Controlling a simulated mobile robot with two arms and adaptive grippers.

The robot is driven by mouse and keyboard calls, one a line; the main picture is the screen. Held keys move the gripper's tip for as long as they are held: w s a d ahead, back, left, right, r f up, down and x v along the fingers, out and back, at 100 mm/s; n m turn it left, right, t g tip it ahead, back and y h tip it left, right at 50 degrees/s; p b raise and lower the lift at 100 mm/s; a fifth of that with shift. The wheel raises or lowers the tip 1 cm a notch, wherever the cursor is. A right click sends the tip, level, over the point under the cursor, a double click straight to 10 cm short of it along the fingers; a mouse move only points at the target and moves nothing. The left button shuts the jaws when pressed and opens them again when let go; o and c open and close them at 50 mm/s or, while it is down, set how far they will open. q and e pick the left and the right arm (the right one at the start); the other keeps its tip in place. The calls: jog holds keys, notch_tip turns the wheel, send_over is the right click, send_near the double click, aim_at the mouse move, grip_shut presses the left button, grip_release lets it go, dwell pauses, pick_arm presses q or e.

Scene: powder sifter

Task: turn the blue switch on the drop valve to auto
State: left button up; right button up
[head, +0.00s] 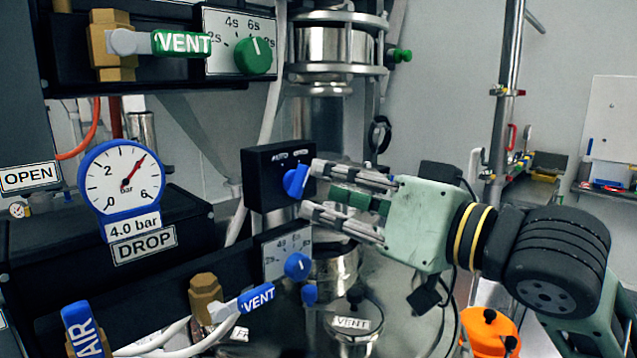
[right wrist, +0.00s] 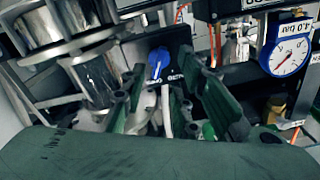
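The blue switch (head: 295,181) is a knob on the front of a black box (head: 262,170) with small white lettering, including AUTO, above it. My right gripper (head: 312,190) comes in from the right, its two fingers spread and pointing at the knob. The fingertips are close to the knob; whether they touch it is unclear. In the right wrist view the blue switch (right wrist: 158,62) shows beyond and between the open green fingers (right wrist: 160,90), with nothing held. My left gripper is not in view.
A blue-rimmed gauge (head: 124,188) above a DROP label stands left of the box. Below are a blue dial knob (head: 298,266) and a blue VENT lever (head: 256,298). Steel pipework (head: 335,50) rises behind. A green VENT lever (head: 182,43) is at upper left.

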aim_at(304, 185)
jog(key=x, duration=0.4)
jog(key=shift+r+p, duration=0.1)
jog(key=shift+p, duration=0.3)
jog(key=shift+w+a, duration=0.25)
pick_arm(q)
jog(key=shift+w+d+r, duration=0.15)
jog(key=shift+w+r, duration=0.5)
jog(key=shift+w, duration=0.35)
pick_arm(e)
jog(key=shift+c, duration=0.3)
